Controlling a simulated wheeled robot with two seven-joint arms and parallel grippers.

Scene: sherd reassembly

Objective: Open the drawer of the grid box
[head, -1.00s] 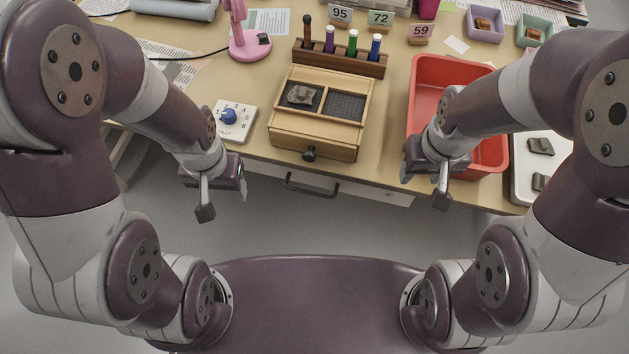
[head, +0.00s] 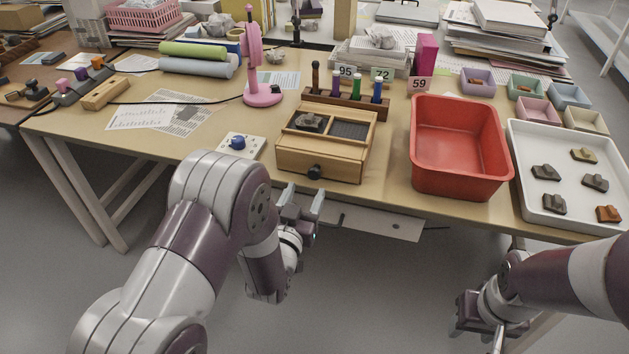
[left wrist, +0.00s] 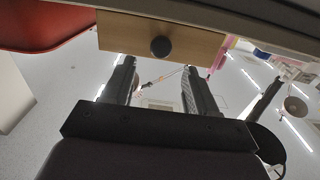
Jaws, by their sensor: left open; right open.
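The grid box (head: 284,139) is a light wooden box on the table, with a dark sherd (head: 311,122) in its left top compartment and a dark grid in the right one. Its drawer front with a dark round knob (head: 314,172) faces me and looks shut. My left gripper (head: 304,200) is open and empty, just in front of and below the knob, apart from it. In the left wrist view the knob (left wrist: 160,47) shows beyond and between the open fingers (left wrist: 160,85). My right gripper (head: 485,325) is open, low at the right, away from the table.
A red tub (head: 455,185) stands right of the box, and a white tray (head: 520,160) with several sherds beyond it. A white dial device (head: 252,150) is left of the box. A pen rack (head: 345,104) stands behind it. A table drawer (head: 370,220) hangs below the edge.

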